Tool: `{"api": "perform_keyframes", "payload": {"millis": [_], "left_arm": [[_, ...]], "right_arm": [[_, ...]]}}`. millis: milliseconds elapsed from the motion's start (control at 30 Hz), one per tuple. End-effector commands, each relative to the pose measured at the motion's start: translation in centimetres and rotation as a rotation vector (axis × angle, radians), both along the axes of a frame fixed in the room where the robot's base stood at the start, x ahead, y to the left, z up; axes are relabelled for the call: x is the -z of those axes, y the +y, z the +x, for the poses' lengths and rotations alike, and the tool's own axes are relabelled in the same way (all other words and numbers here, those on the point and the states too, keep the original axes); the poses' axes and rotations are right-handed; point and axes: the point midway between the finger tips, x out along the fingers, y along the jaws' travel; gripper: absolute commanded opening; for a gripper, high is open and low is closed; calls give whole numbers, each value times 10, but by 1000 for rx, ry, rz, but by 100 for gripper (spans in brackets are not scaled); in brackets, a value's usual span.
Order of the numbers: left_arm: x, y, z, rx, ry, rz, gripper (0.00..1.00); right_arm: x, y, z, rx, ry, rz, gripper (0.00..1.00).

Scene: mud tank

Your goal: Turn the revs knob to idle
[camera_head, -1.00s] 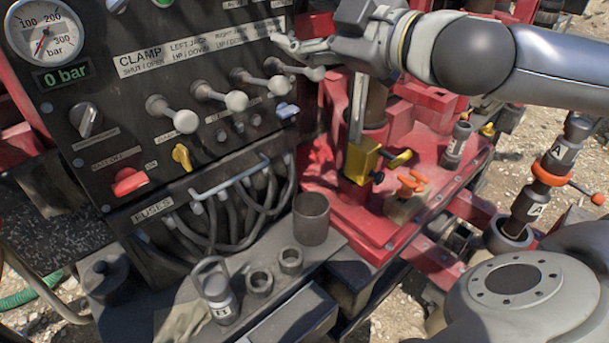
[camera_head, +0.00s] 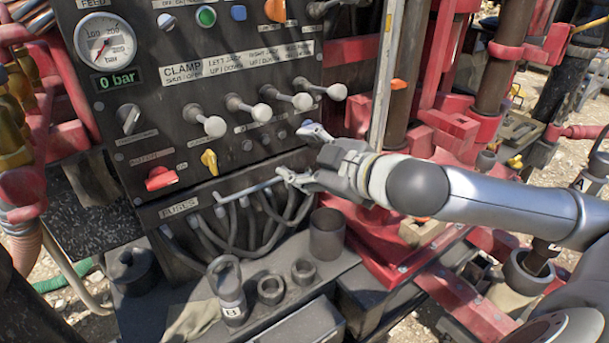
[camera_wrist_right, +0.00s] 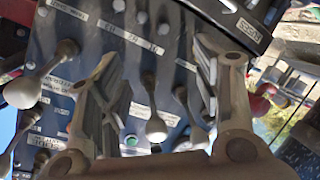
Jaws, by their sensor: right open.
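The black control panel (camera_head: 150,95) fills the left half of the head view. It carries a grey knob (camera_head: 129,119), a red knob (camera_head: 160,178), a yellow knob (camera_head: 209,162) and an orange knob (camera_head: 275,10). I cannot read which label says revs. My right gripper (camera_head: 293,152) is open and empty at the panel's lower right. Its fingers cover the panel spot right of the small dark knobs, where the lower blue knob sits. In the wrist view the open fingers (camera_wrist_right: 155,58) frame part of the panel; contact cannot be told. My left gripper is not in view.
Several ball-ended levers (camera_head: 260,112) stick out just above my right gripper. A light bar handle (camera_head: 245,187) and cables lie below it. Red rig parts (camera_head: 375,235) stand to the right. A ledge holds a dark cup (camera_head: 326,235) and rings.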

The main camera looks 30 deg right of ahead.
Motion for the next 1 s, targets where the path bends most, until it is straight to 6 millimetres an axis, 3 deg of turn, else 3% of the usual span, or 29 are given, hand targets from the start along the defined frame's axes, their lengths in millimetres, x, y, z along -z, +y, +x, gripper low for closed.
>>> {"api": "perform_keyframes", "payload": {"millis": [233, 867, 1000], "left_arm": [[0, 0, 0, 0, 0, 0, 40], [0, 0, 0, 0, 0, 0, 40], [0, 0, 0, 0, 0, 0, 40]], "right_arm": [[27, 6, -1, 12, 43, 25, 59], [31, 6, -2, 16, 49, 28, 59], [47, 10, -3, 23, 77, 48, 59]]}}
